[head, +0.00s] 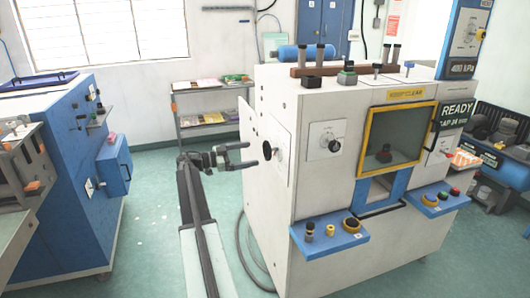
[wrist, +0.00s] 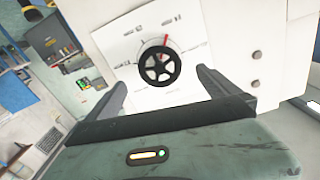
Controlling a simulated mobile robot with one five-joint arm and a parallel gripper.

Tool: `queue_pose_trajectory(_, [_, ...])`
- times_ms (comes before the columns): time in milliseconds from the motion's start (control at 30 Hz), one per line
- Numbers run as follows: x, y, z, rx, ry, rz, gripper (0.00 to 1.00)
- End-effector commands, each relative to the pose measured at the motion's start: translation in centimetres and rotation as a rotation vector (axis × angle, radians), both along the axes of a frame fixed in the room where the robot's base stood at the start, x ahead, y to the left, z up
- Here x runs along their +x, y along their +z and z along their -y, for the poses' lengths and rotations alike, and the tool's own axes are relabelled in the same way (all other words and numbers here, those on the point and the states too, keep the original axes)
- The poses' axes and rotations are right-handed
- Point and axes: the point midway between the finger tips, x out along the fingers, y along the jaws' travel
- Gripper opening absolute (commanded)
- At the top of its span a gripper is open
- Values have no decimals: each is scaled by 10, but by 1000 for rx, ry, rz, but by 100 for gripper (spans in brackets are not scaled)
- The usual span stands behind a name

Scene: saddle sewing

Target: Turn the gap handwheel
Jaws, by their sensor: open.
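The handwheel is a black spoked wheel (wrist: 160,66) on a white plate with a scale and a red pointer mark in the wrist view. In the head view it shows as a dark round wheel (head: 267,150) on the left side of the white machine. My gripper (head: 254,154) is open, with its fingers pointing at that side panel. In the wrist view the wheel lies between and beyond the two fingers, a little nearer the left one. I see no contact with it, and nothing is between the fingers.
The white machine (head: 326,195) carries a second dial (head: 333,146), a yellow-framed window (head: 398,140) and a READY display (head: 457,112). Blue control shelves (head: 330,236) jut from its front. A blue cabinet (head: 88,175) stands left, with open green floor (head: 150,230) between.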

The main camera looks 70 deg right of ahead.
Motion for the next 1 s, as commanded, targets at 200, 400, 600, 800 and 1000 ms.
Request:
queue_pose_trajectory(200, [-6, 0, 5, -1, 1, 1, 100])
queue_pose_trajectory(400, [-31, 0, 24, 1, 0, 0, 100])
queue_pose_trajectory(600, [-56, 0, 45, 3, 2, 0, 100])
queue_pose_trajectory(800, [-58, 0, 48, 3, 5, 0, 100])
queue_pose_trajectory(1000, [-58, -1, 47, 3, 5, 0, 64])
